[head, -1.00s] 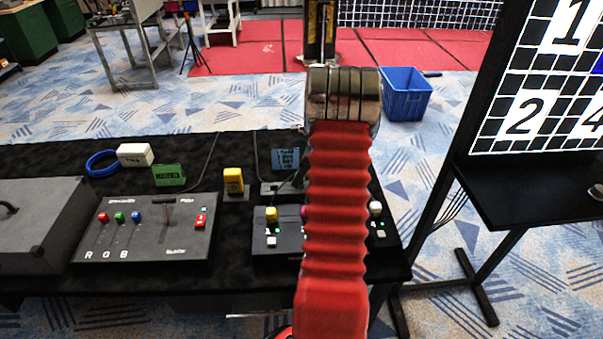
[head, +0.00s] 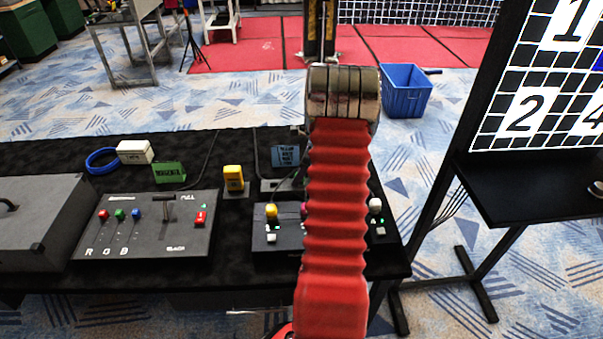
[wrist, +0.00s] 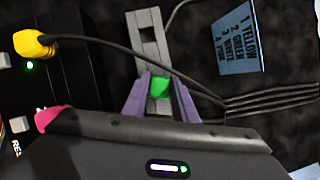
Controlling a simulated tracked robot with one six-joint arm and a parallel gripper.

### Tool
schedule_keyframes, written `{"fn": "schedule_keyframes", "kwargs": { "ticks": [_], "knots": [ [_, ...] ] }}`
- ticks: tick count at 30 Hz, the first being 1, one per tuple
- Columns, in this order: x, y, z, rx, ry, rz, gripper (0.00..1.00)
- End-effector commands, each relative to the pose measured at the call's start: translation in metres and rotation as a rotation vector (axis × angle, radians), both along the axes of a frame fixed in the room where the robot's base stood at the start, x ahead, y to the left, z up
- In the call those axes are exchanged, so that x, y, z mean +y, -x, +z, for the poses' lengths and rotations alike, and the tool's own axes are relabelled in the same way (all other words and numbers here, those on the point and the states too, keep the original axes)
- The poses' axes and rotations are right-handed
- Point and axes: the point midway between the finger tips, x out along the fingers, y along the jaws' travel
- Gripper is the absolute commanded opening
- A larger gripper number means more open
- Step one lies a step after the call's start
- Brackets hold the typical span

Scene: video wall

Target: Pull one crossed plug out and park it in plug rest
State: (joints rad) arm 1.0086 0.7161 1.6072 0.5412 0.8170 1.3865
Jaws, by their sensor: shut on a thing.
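My gripper (wrist: 161,92) is shut on a green plug (wrist: 160,87), held between its two purple-grey fingers. It lies over a grey slotted plate (wrist: 149,35), which looks like the plug rest; I cannot tell whether the plug touches it. The plate partly shows in the head view (head: 283,184). A yellow plug (wrist: 33,43) with a dark cable sits on the black patch box (head: 262,240); it also shows in the head view (head: 271,211). A pink plug (wrist: 54,119) is partly covered by my wrist. A white plug (head: 375,204) stands at the box's right. My arm hides the gripper in the head view.
A blue order card (wrist: 231,34) stands beside the plate, with dark cables (wrist: 265,100) below it. A yellow block (head: 233,179), a green card (head: 169,174) and a slider panel (head: 145,225) are to the left on the black table.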

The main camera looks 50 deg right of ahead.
Motion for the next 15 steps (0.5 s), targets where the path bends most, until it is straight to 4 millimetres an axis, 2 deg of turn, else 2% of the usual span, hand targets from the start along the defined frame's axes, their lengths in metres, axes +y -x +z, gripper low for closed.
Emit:
{"fn": "schedule_keyframes", "kwargs": {
  "ticks": [2, 3, 11, 15],
  "knots": [
    [0.0001, 0.0000, -0.0013, 0.000, 0.000, 0.000, 0.04],
    [0.0000, -0.0001, -0.0009, 0.000, 0.000, 0.000, 0.28],
    [0.0000, 0.0000, -0.0008, 0.000, 0.000, 0.000, 0.46],
    [0.0000, 0.0000, -0.0007, 0.000, 0.000, 0.000, 0.47]
  ]
}}
